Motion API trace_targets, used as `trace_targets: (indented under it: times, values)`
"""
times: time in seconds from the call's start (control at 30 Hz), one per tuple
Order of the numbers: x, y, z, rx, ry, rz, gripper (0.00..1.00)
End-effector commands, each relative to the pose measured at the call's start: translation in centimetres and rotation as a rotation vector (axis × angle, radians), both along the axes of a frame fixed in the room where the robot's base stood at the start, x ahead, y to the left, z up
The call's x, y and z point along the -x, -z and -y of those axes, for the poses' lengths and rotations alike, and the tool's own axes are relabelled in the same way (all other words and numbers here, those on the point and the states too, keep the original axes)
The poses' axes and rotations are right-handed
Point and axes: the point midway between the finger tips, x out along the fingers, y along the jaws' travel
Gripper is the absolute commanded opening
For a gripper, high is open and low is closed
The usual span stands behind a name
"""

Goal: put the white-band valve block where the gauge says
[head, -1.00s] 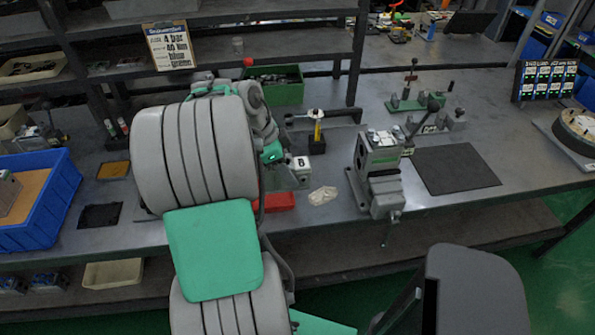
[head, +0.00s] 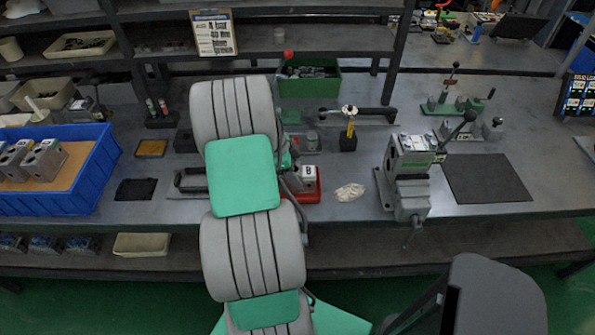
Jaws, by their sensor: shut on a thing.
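A grey valve block (head: 309,178) with a white patch marked B shows just right of my arm, low over or on a red tray (head: 314,197). I cannot tell whether it touches the tray. My gripper (head: 293,166) is at this block and shut on it, but its fingers are mostly hidden behind my arm. I cannot make out a white band. Several more grey valve blocks (head: 41,160) stand in the blue bin (head: 88,182) at the left. No gauge reading is legible.
A vise (head: 409,187) stands at the bench's front edge, right of a pale cloth (head: 349,192). A dark mat (head: 487,178) lies bare farther right. A green bin (head: 309,86) and a yellow-handled tool (head: 350,128) stand behind.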

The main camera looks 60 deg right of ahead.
Motion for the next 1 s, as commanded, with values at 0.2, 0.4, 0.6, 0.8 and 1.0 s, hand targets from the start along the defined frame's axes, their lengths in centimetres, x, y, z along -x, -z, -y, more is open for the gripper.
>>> trace_targets:
  times: [0.2,0.4,0.6,0.8,1.0]
  values:
    - [0.0,0.3,0.0,0.0,0.0,0.0,0.59]
    - [0.0,0.3,0.0,-0.001,0.0,0.0,0.75]
    - [0.0,0.2,0.0,-0.001,0.0,0.0,0.76]
    - [-0.4,-0.9,-0.1,0.002,-0.001,0.002,0.76]
    - [-2.2,-5.4,-1.0,0.004,-0.002,0.003,0.76]
